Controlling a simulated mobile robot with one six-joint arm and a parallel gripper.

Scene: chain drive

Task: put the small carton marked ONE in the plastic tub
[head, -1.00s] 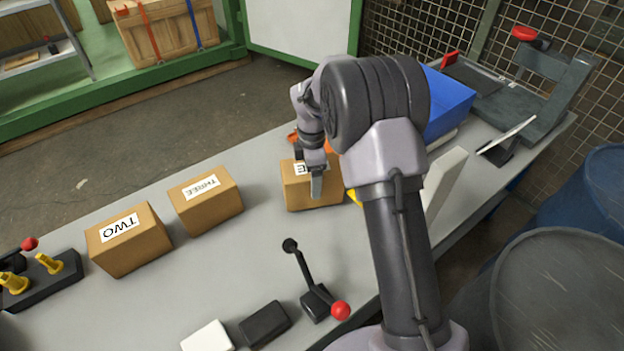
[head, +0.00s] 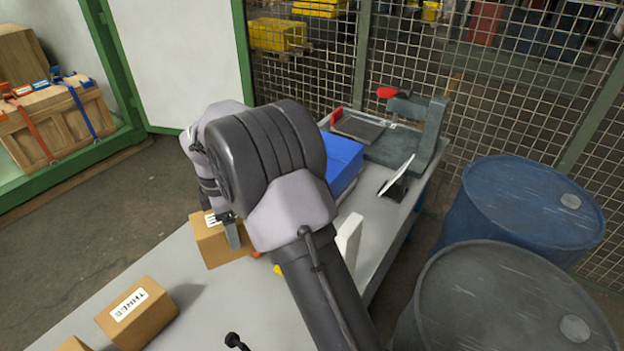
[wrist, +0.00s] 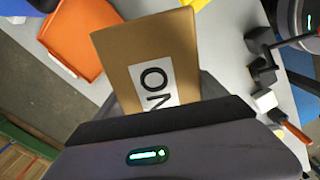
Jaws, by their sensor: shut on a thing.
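The small brown carton marked ONE (head: 208,247) is at the left of my arm in the head view, on or just above the grey table; I cannot tell which. Its label is partly covered by my gripper (head: 232,232). A blue corner shows at the wrist view's upper left.
The carton marked THREE (head: 138,312) stands on the table (head: 232,305) toward the front left. An orange tray (wrist: 75,40) lies beside the held carton. A white upright piece (head: 349,238) and a dark stand with a pale plate (head: 397,180) are at the right. Drums stand beyond the table.

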